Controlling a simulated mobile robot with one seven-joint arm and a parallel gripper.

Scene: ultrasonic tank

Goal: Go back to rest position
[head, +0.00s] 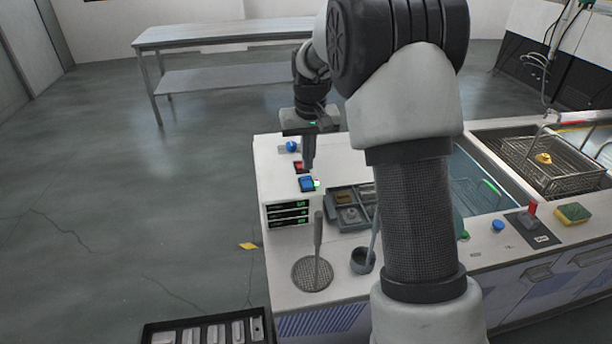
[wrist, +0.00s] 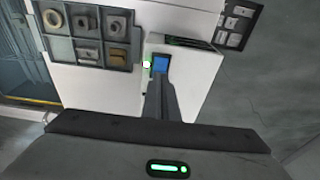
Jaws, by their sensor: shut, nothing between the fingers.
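My gripper (head: 308,166) points down over the white control box (head: 275,170) at the left end of the counter. Its fingers are together and hold nothing. In the wrist view the closed fingertips (wrist: 157,82) are close to a blue button (wrist: 161,63) on the box. The same blue button (head: 307,184) shows in the head view with a small green light beside it. A red button (head: 299,166) is partly covered by the fingers. I cannot tell whether the fingertips touch the blue button.
A compartment tray (head: 347,225) of small parts, a skimmer (head: 313,273) and a small cup (head: 362,261) stand near the box. My arm partly hides the tank (head: 478,185). A wire basket (head: 520,150) is at the right. Open floor lies left.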

